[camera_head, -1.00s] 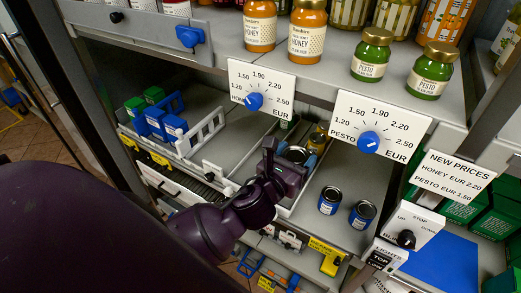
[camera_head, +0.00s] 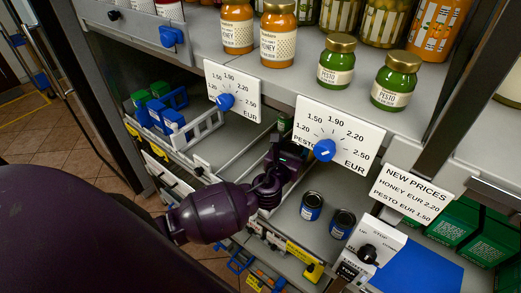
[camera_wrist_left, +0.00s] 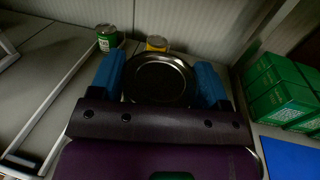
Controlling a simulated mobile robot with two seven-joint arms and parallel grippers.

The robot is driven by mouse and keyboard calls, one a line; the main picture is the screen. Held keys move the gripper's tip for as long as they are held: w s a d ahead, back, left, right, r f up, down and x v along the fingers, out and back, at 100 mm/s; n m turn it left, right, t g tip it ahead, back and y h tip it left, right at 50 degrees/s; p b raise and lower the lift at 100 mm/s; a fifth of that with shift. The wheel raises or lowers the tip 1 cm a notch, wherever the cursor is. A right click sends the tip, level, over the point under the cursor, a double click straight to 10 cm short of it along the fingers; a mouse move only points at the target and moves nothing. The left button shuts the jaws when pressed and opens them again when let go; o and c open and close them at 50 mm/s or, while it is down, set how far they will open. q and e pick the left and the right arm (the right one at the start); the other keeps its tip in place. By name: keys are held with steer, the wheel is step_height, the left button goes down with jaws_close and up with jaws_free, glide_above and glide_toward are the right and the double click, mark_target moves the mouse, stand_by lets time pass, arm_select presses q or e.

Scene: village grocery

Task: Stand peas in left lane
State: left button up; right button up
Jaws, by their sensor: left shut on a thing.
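My left gripper (camera_head: 290,158) is over the lower shelf, among its lanes. In the left wrist view its blue fingers (camera_wrist_left: 161,82) are shut on a round can with a dark metal lid (camera_wrist_left: 158,78). The can's label is hidden, so I cannot tell if it is the peas. A green-labelled can (camera_wrist_left: 108,38) and a yellow can (camera_wrist_left: 157,43) stand behind it; the green one also shows in the head view (camera_head: 285,123). An empty lane (camera_head: 236,134) lies left of the gripper, beside a thin divider (camera_wrist_left: 52,112). My right gripper is out of view.
Two blue cans (camera_head: 311,206) (camera_head: 342,223) stand right of the gripper. Price signs (camera_head: 340,137) hang from the upper shelf above the lanes. Green boxes (camera_wrist_left: 285,92) and a blue mat (camera_wrist_left: 288,150) are at right.

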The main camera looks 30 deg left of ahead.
arm_select(q)
steer(key=w+a+r+n+g+y+p, duration=0.1)
steer(key=w+a+r+n+g+y, duration=0.2)
steer(key=w+a, duration=0.55)
steer(key=w+a+r+n+y, duration=0.2)
steer(key=w+a+y, duration=0.3)
steer(key=a, duration=0.6)
step_height(320, 180, down, 20)
steer(key=b, duration=0.5)
steer(key=shift+s+a+f, duration=0.1)
steer(key=shift+s+a, duration=0.05)
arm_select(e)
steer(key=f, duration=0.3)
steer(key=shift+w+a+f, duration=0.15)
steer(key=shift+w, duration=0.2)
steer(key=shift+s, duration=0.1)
